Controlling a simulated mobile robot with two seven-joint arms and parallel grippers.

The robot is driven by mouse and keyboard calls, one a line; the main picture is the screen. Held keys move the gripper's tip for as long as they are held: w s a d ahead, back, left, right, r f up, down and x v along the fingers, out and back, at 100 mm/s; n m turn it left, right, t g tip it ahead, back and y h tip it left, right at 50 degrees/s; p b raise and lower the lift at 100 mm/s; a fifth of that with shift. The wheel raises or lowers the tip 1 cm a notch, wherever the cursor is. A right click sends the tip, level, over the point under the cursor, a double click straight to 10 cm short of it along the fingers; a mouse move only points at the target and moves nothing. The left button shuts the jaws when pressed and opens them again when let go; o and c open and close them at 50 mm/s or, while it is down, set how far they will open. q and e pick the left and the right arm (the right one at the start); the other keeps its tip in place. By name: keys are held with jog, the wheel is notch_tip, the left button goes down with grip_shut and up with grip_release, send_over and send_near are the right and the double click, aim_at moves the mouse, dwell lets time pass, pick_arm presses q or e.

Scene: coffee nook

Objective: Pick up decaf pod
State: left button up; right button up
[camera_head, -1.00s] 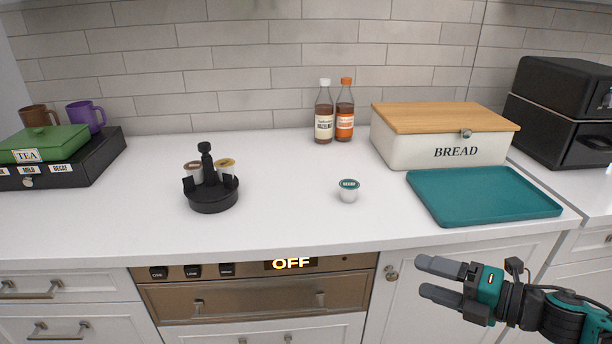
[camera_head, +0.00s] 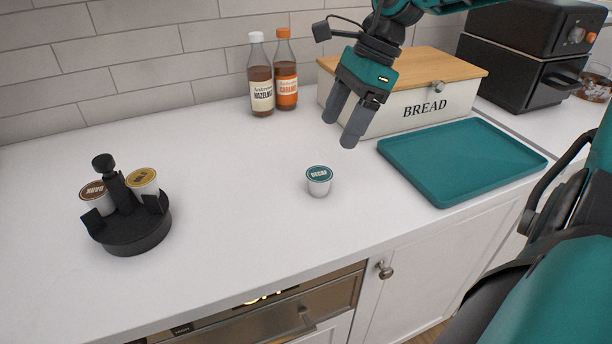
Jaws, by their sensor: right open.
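The decaf pod (camera_head: 319,182) is a small white cup with a teal lid. It stands upright on the white counter, apart from everything else. My right gripper (camera_head: 338,132) is open and empty. It points downward above the counter, up and slightly to the right of the pod in the picture, in front of the bread box. It does not touch the pod. My left gripper is not in the picture.
A black pod carousel (camera_head: 137,232) with two pods stands at left. Two syrup bottles (camera_head: 262,85) stand at the back, beside the bread box (camera_head: 428,108). A teal tray (camera_head: 460,160) lies to the pod's right. The counter around the pod is clear.

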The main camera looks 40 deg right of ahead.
aim_at(319, 174)
jog(key=x, duration=0.6)
jog(key=shift+a+f, duration=0.1)
jog(key=x, duration=0.4)
jog(key=shift+s+d, duration=0.15)
jog(key=shift+d, duration=0.1)
jog(key=shift+a+f, duration=0.25)
jog(key=shift+f, duration=0.35)
jog(key=c, duration=0.9)
jog(key=shift+c, duration=0.3)
jog(key=shift+r, duration=0.15)
